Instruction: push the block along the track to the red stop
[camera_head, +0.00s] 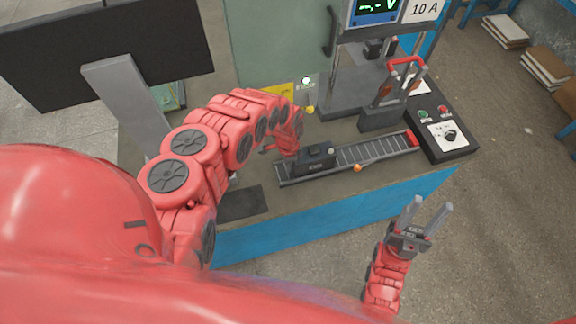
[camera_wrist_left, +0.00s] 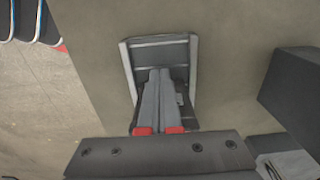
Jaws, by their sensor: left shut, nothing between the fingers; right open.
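The dark block (camera_head: 316,157) sits on the left part of the roller track (camera_head: 362,153). The red stop (camera_head: 412,138) is at the track's right end, with a clear stretch of rollers between. My left gripper (camera_head: 292,152) is low at the block's left side, its fingers partly hidden by the arm. In the left wrist view its fingers (camera_wrist_left: 160,74) are shut and empty over the track, whose end (camera_wrist_left: 160,50) shows beyond them. I cannot tell whether they touch the block. My right gripper (camera_head: 427,215) is open and empty, off the table's front edge.
A control box (camera_head: 450,138) with buttons and a knob stands beyond the red stop. A small orange knob (camera_head: 357,168) sits on the track's front side. A dark clamp with a red handle (camera_head: 405,64) stands behind the track. A dark monitor (camera_head: 110,45) is at left.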

